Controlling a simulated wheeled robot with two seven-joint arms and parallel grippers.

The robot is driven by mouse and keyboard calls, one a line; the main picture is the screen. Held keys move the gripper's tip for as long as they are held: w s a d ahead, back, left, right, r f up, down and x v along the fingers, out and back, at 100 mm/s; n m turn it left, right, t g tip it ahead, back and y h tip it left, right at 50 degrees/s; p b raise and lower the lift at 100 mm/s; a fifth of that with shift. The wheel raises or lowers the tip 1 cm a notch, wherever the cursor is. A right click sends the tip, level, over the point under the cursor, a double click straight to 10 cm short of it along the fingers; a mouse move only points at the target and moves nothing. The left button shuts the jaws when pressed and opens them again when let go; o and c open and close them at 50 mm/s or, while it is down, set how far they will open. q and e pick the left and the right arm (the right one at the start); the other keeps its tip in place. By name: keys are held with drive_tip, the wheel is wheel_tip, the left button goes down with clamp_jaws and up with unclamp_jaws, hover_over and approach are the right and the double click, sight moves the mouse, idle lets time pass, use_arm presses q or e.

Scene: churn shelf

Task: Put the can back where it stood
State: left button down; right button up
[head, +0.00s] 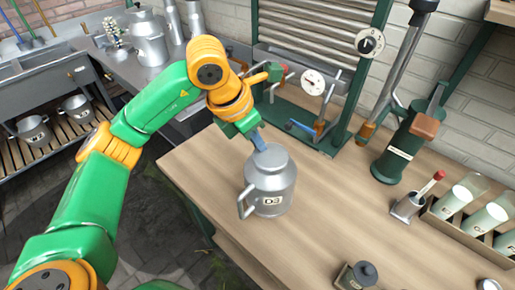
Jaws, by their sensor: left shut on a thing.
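A grey metal can (270,190) labelled D3 stands upright over the left part of the wooden table. Its handle is on its left side. My left gripper (259,142) comes down on the can's top from the upper left and is shut on it. The fingertips are small in view and partly hidden against the lid. I cannot tell whether the can's base touches the table. My right gripper is not in view.
The wooden table (320,220) is clear right of the can. Behind stands a green frame with gauges (313,82). A small dark-lidded container (358,275) stands at the front.

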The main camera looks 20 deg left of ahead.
sight(258, 154)
use_arm(q)
drive_tip(key=w+f, duration=0.1)
drive_tip(key=w+a+f, duration=0.1)
drive_tip(key=shift+f, duration=0.3)
drive_tip(key=f, duration=0.1)
drive_tip(key=f+p, duration=0.2)
drive_tip(key=shift+w+f, duration=0.3)
drive_tip(key=shift+f, duration=0.2)
drive_tip(key=c, duration=1)
unclamp_jaws()
